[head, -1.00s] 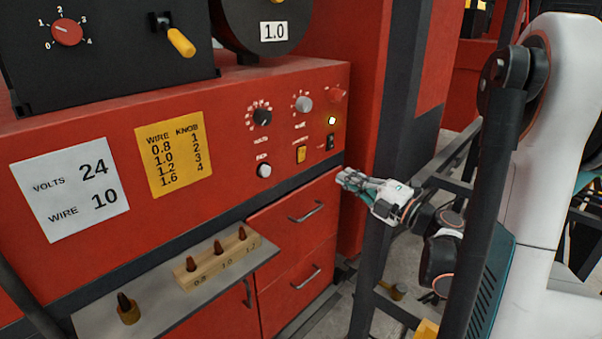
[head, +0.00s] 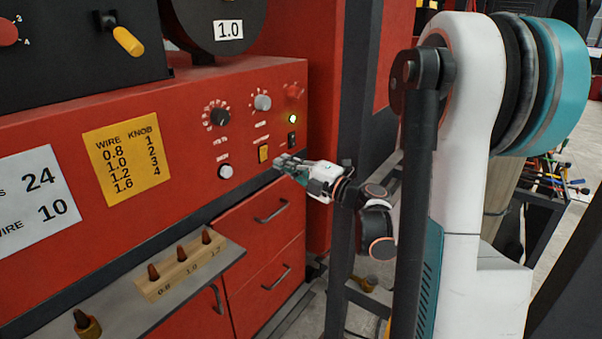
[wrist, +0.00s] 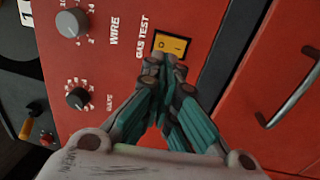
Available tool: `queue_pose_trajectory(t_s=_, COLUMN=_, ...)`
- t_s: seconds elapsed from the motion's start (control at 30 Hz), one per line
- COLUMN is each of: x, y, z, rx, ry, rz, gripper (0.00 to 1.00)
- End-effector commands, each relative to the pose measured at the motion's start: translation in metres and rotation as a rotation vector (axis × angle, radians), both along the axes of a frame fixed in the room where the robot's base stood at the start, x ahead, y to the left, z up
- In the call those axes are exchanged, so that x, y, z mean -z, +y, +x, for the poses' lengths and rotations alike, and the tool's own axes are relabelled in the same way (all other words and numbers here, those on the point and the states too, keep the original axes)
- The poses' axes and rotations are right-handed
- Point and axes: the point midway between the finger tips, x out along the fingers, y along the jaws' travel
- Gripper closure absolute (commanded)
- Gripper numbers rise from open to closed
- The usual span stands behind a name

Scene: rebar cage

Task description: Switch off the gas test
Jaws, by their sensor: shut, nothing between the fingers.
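The gas test switch (head: 263,154) is a small yellow rocker on the red machine's front panel. In the wrist view the yellow rocker (wrist: 171,45) sits beside the words GAS TEST, with markings on its face. I cannot tell which side is pressed in. My gripper (head: 279,162) is shut and empty, just right of and slightly below the switch in the head view. In the wrist view my gripper's fingertips (wrist: 160,70) are together and overlap the rocker's lower edge. I cannot tell whether they touch it.
A black knob (head: 219,117), a grey knob (head: 262,102), a pale round button (head: 225,171) and a black switch (head: 292,140) with a lit lamp (head: 292,118) surround the rocker. Drawers (head: 256,219) lie below. A dark post (head: 340,230) stands beside my arm.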

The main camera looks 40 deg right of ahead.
Motion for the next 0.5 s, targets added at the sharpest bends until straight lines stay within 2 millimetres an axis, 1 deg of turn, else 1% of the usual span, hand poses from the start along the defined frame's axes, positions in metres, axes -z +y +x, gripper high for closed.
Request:
queue_pose_trajectory(t_s=0.03, x=0.0, y=0.005, z=0.01, rx=-0.003, ry=0.0, rz=0.001, gripper=1.0)
queue_pose_trajectory(t_s=0.2, x=-0.003, y=0.013, z=0.034, rx=-0.002, ry=0.0, rz=0.001, gripper=1.0)
queue_pose_trajectory(t_s=0.3, x=-0.005, y=0.016, z=0.043, rx=-0.001, ry=0.0, rz=0.0, gripper=1.0)
queue_pose_trajectory(t_s=0.5, x=-0.006, y=0.019, z=0.051, rx=0.0, ry=0.0, rz=0.0, gripper=1.0)
